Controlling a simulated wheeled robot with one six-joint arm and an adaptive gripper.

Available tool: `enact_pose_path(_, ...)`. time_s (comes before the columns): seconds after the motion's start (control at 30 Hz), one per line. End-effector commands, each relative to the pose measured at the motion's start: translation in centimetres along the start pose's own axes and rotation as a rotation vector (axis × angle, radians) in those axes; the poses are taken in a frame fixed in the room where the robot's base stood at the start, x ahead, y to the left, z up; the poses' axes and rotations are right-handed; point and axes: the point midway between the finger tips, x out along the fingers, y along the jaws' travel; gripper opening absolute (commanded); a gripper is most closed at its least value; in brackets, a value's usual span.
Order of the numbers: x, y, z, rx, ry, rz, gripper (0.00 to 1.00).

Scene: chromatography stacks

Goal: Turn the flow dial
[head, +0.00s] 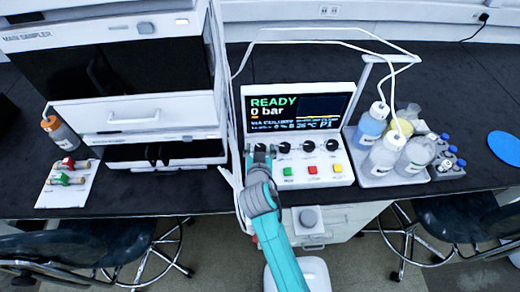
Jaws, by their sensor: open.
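The control unit (300,110) stands on the black bench, its screen reading READY and 0 bar. A row of black dials sits below the screen: one dial (284,148), a middle one (309,146) and one at the right (332,145). The labels are too small to tell which is the flow dial. My gripper (260,151) is open at the left end of this row, covering that part of the panel. Whether it touches or surrounds a dial there cannot be told.
Green (288,171), red (312,169) and yellow (337,168) buttons lie below the dials. A tray (362,178) of bottles stands close on the right, with tubing arching overhead. The tall sampler stack (160,108) stands close on the left. A blue disc (504,146) lies far right.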

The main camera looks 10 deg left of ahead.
Motion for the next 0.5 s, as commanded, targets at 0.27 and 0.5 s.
enact_pose_path(0.27, -0.03, -0.01, 0.02, 0.000, 0.000, 0.000, 0.20)
enact_pose_path(0.5, -0.01, 0.05, 0.06, -0.004, -0.002, -0.008, 0.05)
